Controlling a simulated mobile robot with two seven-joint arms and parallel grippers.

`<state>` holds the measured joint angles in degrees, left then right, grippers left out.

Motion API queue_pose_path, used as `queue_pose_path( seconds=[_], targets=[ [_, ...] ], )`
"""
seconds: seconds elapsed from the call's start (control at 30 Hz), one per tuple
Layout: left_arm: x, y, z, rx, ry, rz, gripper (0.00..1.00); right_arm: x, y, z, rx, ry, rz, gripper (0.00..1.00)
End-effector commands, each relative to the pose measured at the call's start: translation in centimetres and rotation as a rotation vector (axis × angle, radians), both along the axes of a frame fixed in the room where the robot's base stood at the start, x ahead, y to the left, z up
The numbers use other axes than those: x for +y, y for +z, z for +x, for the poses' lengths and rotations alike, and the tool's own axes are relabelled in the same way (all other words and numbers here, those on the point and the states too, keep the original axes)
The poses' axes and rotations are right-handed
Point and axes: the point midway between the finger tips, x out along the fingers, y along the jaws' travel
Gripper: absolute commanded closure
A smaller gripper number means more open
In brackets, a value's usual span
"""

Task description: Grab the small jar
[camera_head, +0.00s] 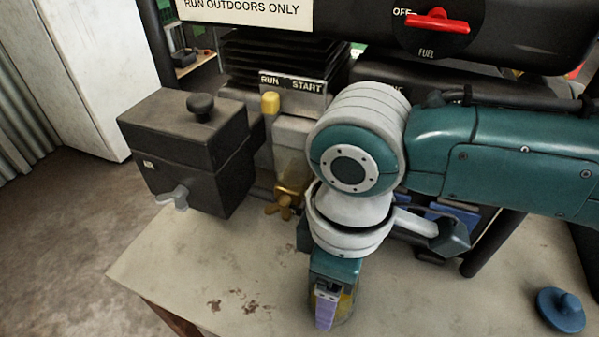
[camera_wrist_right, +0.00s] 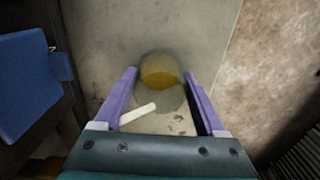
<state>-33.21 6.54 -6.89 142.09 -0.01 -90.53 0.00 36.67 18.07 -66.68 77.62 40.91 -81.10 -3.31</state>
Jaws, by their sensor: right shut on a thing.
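The small jar (camera_wrist_right: 159,68) is clear, with yellow liquid in it, and shows between the two purple fingers of my right gripper (camera_wrist_right: 162,80) in the wrist view. My right gripper is shut on the jar. In the head view my right gripper (camera_head: 326,303) points down at the front of the bench, and only part of the jar (camera_head: 347,304) shows behind the finger. I cannot tell whether the jar rests on the bench or is lifted. A pale strip (camera_wrist_right: 137,114) lies across the view between the fingers. My left gripper is not in view.
A generator with a dark box (camera_head: 190,150), a yellow tap (camera_head: 283,203) and a red fuel lever (camera_head: 432,22) stands behind my right arm. A blue lid with a knob (camera_head: 561,311) lies at the right of the bench (camera_head: 200,270). The bench's front left is clear.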

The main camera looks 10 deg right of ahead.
Motion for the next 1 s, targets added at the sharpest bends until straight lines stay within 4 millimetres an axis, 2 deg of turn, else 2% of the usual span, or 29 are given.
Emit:
queue_pose_path(
  seconds=[0.1,0.37,0.53,0.67,0.8,1.0],
  targets=[
    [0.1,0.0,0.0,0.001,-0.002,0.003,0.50,0.0,0.0,0.0,-0.001,0.000,0.001,0.87],
    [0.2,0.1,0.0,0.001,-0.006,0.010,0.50,0.0,0.3,0.0,-0.001,0.000,0.001,0.87],
    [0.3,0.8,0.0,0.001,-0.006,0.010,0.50,0.1,2.1,0.1,-0.003,0.002,0.002,0.87],
    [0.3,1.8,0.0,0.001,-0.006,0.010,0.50,0.1,5.2,0.1,-0.005,0.001,0.004,0.87],
    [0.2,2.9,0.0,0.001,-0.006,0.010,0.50,0.0,9.8,0.1,-0.007,0.002,0.003,0.87],
    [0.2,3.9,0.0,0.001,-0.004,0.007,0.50,0.1,15.4,0.1,-0.006,0.002,0.003,0.87]
  ],
)
